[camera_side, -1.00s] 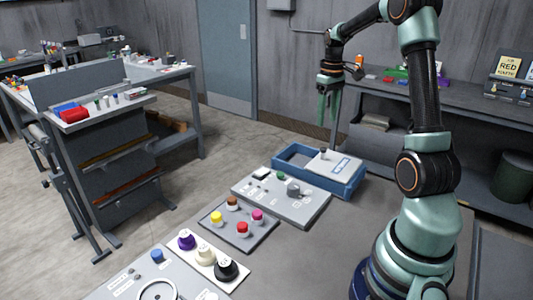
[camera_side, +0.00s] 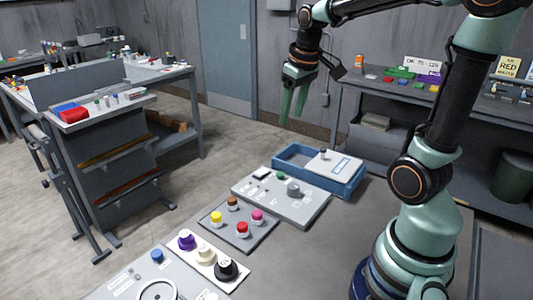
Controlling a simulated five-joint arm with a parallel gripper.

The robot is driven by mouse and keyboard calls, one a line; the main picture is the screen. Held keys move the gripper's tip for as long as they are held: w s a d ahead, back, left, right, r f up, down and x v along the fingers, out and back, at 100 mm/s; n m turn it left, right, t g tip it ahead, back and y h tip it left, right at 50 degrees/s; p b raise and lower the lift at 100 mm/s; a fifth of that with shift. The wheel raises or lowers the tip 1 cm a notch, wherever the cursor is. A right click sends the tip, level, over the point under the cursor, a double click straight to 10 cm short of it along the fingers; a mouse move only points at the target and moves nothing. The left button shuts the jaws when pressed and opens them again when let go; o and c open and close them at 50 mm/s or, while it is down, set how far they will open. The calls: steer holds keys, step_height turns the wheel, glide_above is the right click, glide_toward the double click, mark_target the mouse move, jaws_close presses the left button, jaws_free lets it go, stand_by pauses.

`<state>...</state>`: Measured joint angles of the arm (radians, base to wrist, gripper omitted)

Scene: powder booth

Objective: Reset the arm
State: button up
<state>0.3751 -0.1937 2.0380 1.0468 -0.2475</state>
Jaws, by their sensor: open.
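My gripper (camera_side: 293,108) hangs in the air at the upper middle of the side view, with its green fingers pointing down. It is open and I see nothing between the fingers. It is well above the work table (camera_side: 310,245) and appears above the blue tray (camera_side: 345,186) in the picture. My arm rises from its base at the lower right and bends over to the left. Its top is cut off by the upper picture edge.
A grey control panel (camera_side: 313,207), a plate with coloured buttons (camera_side: 262,236) and a panel with large knobs (camera_side: 196,262) lie on the table. A shelf bench (camera_side: 383,92) stands behind at right. A workbench (camera_side: 150,101) stands at left.

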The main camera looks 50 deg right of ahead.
steer(key=s+a+n+t+y, duration=0.1)
steer(key=s+a+t, duration=0.2)
steer(key=a, duration=1)
steer(key=shift+s+a+f, duration=0.25)
steer(key=shift+s+f, duration=0.05)
steer(key=shift+s, duration=0.9)
